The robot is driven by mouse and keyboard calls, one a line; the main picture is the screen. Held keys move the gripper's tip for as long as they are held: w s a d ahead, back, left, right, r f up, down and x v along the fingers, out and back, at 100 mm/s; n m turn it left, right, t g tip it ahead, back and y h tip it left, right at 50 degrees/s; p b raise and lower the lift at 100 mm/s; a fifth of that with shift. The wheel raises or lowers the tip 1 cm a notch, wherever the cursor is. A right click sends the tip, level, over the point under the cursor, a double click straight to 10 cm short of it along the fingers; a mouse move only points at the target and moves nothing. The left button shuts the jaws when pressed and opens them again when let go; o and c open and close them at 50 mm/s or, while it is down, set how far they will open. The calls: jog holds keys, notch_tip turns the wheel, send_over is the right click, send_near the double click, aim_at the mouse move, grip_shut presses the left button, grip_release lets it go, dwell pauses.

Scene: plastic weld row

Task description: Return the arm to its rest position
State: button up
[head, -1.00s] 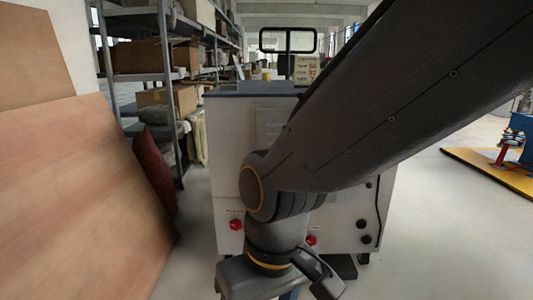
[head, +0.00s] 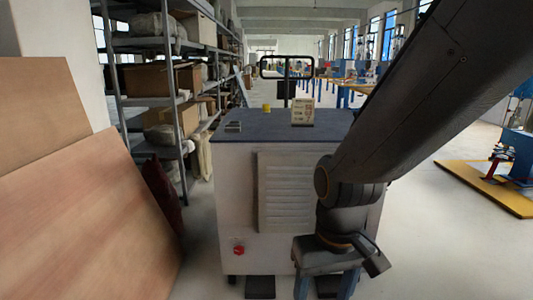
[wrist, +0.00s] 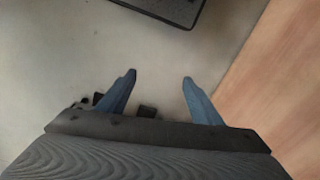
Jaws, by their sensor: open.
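My gripper (wrist: 158,80) shows in the wrist view with its two blue fingers spread apart and nothing between them. It points down over the pale floor. In the head view my gripper (head: 325,288) hangs at the lower middle, in front of the white cabinet, with its fingertips cut off by the bottom edge. My dark arm comes in from the upper right and bends down at the wrist.
A white cabinet (head: 235,190) with a dark top stands ahead, bearing a box (head: 302,112) and a small yellow item (head: 266,108). Wooden boards (head: 85,220) lean at left beside shelving (head: 178,120). Open floor (head: 430,245) lies at right, with a yellow-edged platform (head: 485,188) beyond.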

jog(key=s+d+r+m+p, duration=0.2)
jog(key=d+r+p, duration=0.7)
jog(key=r+p, duration=0.1)
jog(key=shift+r+h+p, duration=0.3)
jog(key=shift+r+p, duration=0.05)
jog(key=shift+p, duration=0.45)
